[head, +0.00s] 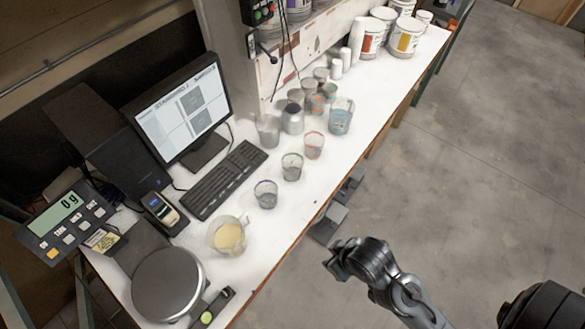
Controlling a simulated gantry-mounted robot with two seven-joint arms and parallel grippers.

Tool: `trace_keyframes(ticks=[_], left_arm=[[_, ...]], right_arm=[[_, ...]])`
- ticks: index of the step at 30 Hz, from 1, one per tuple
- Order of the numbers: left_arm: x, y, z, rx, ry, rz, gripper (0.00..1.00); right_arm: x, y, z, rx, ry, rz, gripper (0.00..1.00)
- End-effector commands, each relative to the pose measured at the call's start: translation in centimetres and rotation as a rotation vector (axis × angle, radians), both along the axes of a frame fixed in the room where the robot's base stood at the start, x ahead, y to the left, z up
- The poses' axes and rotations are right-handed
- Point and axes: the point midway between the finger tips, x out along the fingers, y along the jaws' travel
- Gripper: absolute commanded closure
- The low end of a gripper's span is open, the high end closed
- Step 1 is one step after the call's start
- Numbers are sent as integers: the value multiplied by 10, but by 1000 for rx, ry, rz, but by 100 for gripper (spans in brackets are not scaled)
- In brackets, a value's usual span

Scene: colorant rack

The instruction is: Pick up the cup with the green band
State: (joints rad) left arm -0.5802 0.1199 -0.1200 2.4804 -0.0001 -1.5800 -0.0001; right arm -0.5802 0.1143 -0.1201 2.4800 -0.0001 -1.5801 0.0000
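Three small clear cups stand in a slanting row on the white bench. The middle cup (291,167) appears to have a greenish band, though it is small and faint. The nearer cup (265,194) has a bluish-grey look, and the farther cup (314,145) has an orange-red band. All three are upright. My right gripper (338,262) is over the floor, off the bench's right edge and apart from the cups. Its fingers are too dark and small to tell open from shut. My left gripper is not in view.
A beaker with yellow contents (229,236) and a round scale (168,283) are at the near end. A keyboard (225,179) and monitor (181,112) lie left of the cups. Cans and a larger blue-marked cup (340,116) stand behind. The bench strip right of the cups is clear.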

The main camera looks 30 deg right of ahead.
Motion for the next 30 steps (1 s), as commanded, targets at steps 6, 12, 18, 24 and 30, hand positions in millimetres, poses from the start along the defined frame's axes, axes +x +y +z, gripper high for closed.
trace_keyframes(ticks=[6,12,18,24,30], left_arm=[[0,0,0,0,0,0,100],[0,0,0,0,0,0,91],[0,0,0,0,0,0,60],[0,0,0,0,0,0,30],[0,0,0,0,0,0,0]], right_arm=[[0,0,0,0,0,0,57],[0,0,0,-2,0,1,57],[0,-2,0,-8,0,6,57],[0,-2,0,-11,-1,7,57],[0,-2,0,-9,0,6,57]])
